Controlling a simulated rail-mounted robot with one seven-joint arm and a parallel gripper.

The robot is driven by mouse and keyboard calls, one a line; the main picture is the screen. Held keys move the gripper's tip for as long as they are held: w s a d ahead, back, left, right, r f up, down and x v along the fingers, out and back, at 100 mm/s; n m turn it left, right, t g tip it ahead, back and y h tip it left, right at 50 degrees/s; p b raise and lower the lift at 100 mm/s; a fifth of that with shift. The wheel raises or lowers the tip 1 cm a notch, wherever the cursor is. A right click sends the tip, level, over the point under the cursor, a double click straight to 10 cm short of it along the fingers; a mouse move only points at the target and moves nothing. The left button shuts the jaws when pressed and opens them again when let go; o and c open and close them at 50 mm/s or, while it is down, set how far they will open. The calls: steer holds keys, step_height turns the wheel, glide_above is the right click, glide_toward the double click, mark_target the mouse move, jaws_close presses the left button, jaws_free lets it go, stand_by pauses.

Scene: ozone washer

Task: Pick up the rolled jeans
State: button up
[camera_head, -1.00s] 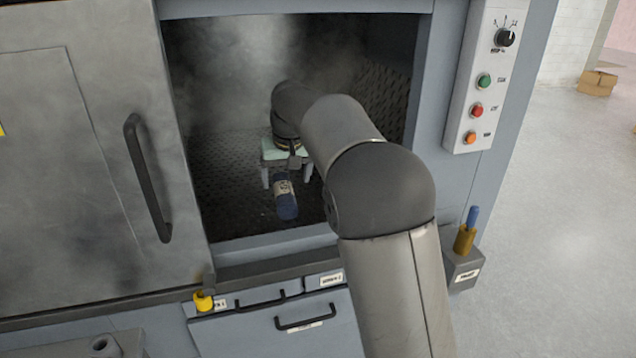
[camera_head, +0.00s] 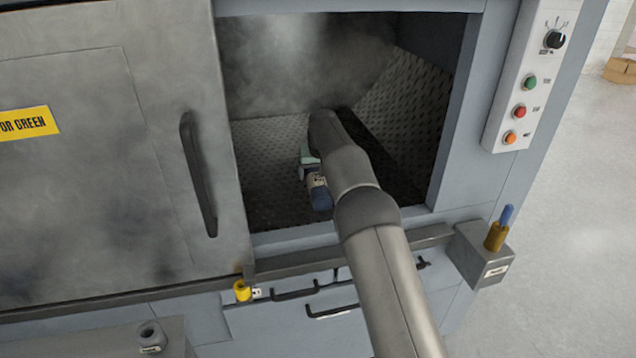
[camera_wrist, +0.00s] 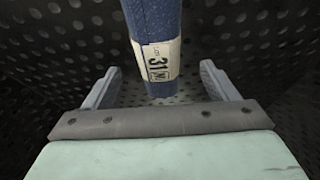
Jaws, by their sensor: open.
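The rolled jeans (camera_head: 320,196) are a dark blue roll with a white printed label, inside the washer chamber. In the wrist view the roll (camera_wrist: 155,22) runs from the top edge down to between the finger tips, its label facing me. My gripper (camera_wrist: 160,82) is open, with one grey finger on each side of the roll's near end and a visible gap on both sides. I cannot tell how deep the roll sits between the fingers. In the head view my arm hides most of the gripper; only a bit of its pale green body shows beside the jeans.
The chamber has a perforated floor and a perforated right wall (camera_head: 398,120), with haze at the back. The grey sliding door (camera_head: 110,170) covers the left side. The opening's right frame (camera_head: 455,130) stands beside my arm. The front sill (camera_head: 290,262) runs below it.

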mark_target(318, 181)
steer(key=shift+p+x, duration=1.45)
steer(key=shift+x, duration=1.95)
steer(key=shift+s+d, duration=0.1)
steer(key=shift+d, duration=0.1)
steer(key=c, duration=1.2)
steer(key=shift+c, duration=0.6)
steer(key=shift+r, duration=0.1)
